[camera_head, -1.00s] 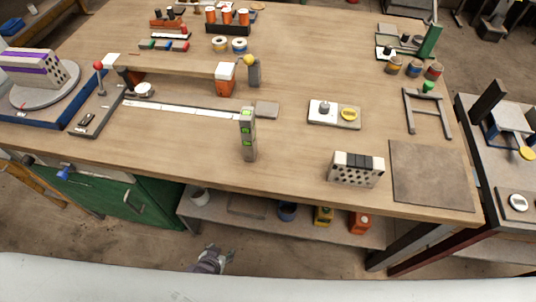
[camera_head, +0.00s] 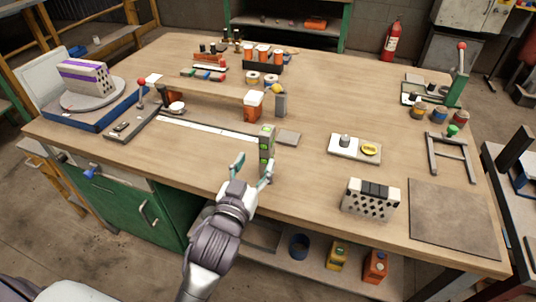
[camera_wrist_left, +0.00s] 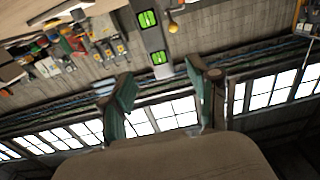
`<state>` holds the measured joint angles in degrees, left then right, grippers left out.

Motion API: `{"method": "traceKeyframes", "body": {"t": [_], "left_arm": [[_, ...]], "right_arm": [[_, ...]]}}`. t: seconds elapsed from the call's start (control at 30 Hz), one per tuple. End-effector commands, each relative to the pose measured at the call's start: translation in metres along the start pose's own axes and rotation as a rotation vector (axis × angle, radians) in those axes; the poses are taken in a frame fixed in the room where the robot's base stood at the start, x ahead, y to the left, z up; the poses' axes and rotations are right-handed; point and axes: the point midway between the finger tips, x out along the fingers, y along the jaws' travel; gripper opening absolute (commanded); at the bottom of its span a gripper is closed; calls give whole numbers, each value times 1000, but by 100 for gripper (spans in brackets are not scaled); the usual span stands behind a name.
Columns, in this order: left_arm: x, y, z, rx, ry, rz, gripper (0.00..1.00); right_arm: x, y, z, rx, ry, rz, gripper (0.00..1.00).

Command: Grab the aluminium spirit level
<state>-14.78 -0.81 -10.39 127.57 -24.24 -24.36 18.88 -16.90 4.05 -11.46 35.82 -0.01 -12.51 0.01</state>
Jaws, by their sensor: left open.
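The aluminium spirit level (camera_head: 267,143) stands upright near the front edge of the table, with bright green vials. It also shows in the left wrist view (camera_wrist_left: 152,42), beyond the fingertips and between their directions. My left gripper (camera_head: 253,165) is open and empty at the table's front edge, just left of the level. Its right finger overlaps the level's lower part in the head view; I cannot tell if they touch. Both green fingers show apart in the left wrist view (camera_wrist_left: 160,82). My right gripper is not in view.
A hollow brick (camera_head: 370,202) and a dark flat plate (camera_head: 453,220) lie to the right. A long white strip (camera_head: 205,130) runs left of the level, and a small grey plate (camera_head: 288,138) lies behind it. The wooden table (camera_head: 310,185) is bare between level and brick.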

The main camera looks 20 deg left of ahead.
Motion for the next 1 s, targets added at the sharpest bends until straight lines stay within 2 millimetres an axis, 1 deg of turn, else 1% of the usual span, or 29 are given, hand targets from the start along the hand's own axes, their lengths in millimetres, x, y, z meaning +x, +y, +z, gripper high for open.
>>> {"method": "traceKeyframes", "body": {"t": [0.03,0.1,0.2,0.37,0.53,0.63,0.77,0.97,1.0], "left_arm": [[11,0,-2,2,2,0,60],[22,0,-1,2,0,0,60],[33,0,0,1,-1,0,60],[43,0,0,1,-2,0,60],[68,1,-4,3,0,0,60],[81,1,-2,4,-1,0,60],[90,1,-1,2,-2,0,60],[90,1,-1,1,-2,0,60],[90,1,-1,1,-2,0,55]], "right_arm": [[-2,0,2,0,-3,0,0],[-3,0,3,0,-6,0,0],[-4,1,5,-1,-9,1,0],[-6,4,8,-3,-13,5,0],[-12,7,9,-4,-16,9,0],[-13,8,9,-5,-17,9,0],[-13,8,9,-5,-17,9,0],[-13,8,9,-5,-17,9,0],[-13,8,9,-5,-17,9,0]]}}
